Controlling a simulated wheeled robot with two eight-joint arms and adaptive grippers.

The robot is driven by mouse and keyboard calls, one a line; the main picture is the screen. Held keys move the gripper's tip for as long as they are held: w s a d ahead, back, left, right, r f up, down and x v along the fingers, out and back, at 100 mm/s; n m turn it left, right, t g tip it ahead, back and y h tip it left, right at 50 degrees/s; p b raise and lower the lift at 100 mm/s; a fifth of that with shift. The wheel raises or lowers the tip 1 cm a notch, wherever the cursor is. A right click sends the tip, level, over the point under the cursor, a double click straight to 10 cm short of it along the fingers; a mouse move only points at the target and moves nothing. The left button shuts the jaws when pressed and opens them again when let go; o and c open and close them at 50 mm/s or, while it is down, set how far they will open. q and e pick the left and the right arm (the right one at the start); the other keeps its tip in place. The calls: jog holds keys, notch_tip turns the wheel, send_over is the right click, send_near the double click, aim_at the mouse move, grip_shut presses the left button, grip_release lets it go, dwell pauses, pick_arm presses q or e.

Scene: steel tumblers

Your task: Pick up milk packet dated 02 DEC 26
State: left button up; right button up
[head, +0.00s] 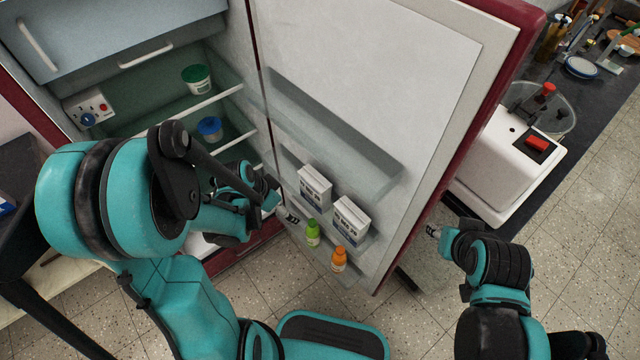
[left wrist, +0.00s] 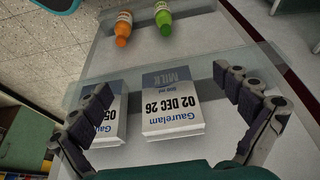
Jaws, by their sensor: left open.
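The milk packet dated 02 DEC 26 (left wrist: 172,103) is a white and blue box in the left wrist view, with its printed face toward the camera. In the head view it is the left one of two packets (head: 314,187) on the fridge door shelf. A second milk packet (left wrist: 108,122), its date starting with 05, stands beside it; it also shows in the head view (head: 349,222). My left gripper (head: 282,205) is open in front of the packets. In the left wrist view its fingers (left wrist: 165,82) are spread wide, the left one overlapping the second packet. My right gripper (head: 432,231) is away to the right, its jaws unclear.
A green bottle (head: 313,233) and an orange bottle (head: 338,259) stand on the door shelf near the packets. The open fridge door (head: 365,70) stands right of my left arm. A green tub (head: 196,79) and a blue tub (head: 209,129) are on inner shelves. A counter (head: 600,85) lies at right.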

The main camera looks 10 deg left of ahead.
aim_at(309, 183)
pick_arm(q)
jog(key=w+d, duration=0.2)
jog(key=w+d+b, duration=0.1)
jog(key=w+d, duration=0.1)
jog(key=w, duration=0.1)
jog(key=w+d+b, duration=0.1)
jog(key=w, duration=0.2)
jog(key=shift+w+d, duration=0.25)
jog(key=shift+d, duration=0.15)
jog(key=b+x, duration=0.1)
jog(key=x, duration=0.2)
jog(key=shift+w, duration=0.2)
jog(key=shift+r, duration=0.1)
jog(key=c, duration=1.4)
